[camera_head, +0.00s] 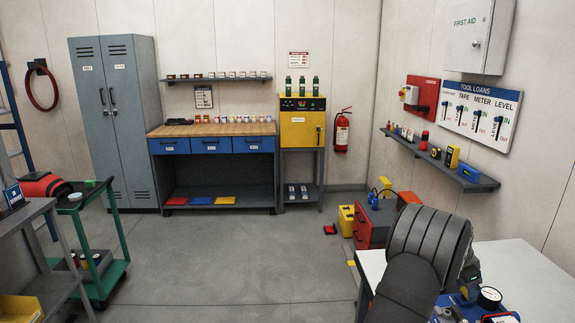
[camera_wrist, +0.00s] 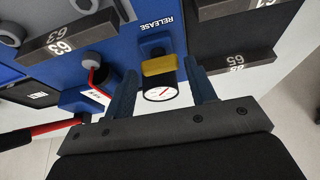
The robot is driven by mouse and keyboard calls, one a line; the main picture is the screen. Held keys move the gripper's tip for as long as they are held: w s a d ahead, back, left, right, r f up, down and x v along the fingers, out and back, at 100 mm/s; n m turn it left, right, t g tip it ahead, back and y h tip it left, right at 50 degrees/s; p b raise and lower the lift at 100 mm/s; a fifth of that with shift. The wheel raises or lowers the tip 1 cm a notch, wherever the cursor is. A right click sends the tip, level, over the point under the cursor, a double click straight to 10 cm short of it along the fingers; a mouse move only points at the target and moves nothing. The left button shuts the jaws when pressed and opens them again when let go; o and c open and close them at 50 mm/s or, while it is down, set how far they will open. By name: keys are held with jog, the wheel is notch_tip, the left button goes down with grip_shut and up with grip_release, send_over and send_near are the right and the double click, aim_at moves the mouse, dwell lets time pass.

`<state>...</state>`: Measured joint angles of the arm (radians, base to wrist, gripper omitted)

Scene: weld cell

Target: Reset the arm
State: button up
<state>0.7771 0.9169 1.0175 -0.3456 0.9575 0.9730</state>
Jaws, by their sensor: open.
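My gripper (camera_wrist: 161,74) is open in the wrist view, its two dark blue fingers set apart. A round white gauge with a red needle (camera_wrist: 160,92) and a yellow part (camera_wrist: 159,66) appear between the fingers. I cannot tell how far they are from the fingers, and I see no object clamped. Behind them is a blue panel (camera_wrist: 130,50) marked RELEASE. In the head view my dark arm is bent over the white table (camera_head: 515,262) at the lower right, and it hides most of my gripper. The gauge (camera_head: 489,298) shows there too.
Dark blocks numbered 63 (camera_wrist: 70,45) and 65 (camera_wrist: 235,60) flank the panel. A red-handled tool (camera_wrist: 45,132) lies at the left. In the head view, a wall shelf (camera_head: 440,160) with small items runs behind the table. A red cabinet (camera_head: 372,225) stands beside it. The middle floor is clear.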

jog(key=shift+d+f, duration=0.25)
jog(key=shift+f, duration=0.2)
jog(key=shift+s+r+n, duration=0.1)
jog(key=shift+n, duration=0.4)
jog(key=shift+s+n+t+y, duration=0.15)
jog(key=shift+n+t, duration=0.45)
jog(key=shift+n, duration=0.85)
jog(key=shift+s+n+t+y, duration=0.1)
jog(key=shift+n+t+y, duration=0.35)
jog(key=shift+n, duration=1)
jog(key=shift+s+d+n+t+y, duration=0.1)
jog(key=shift+n+t+y, duration=0.35)
jog(key=shift+n, duration=1.15)
jog(key=shift+d+n+t+y, duration=0.15)
jog(key=shift+n+t, duration=0.45)
jog(key=shift+n, duration=1)
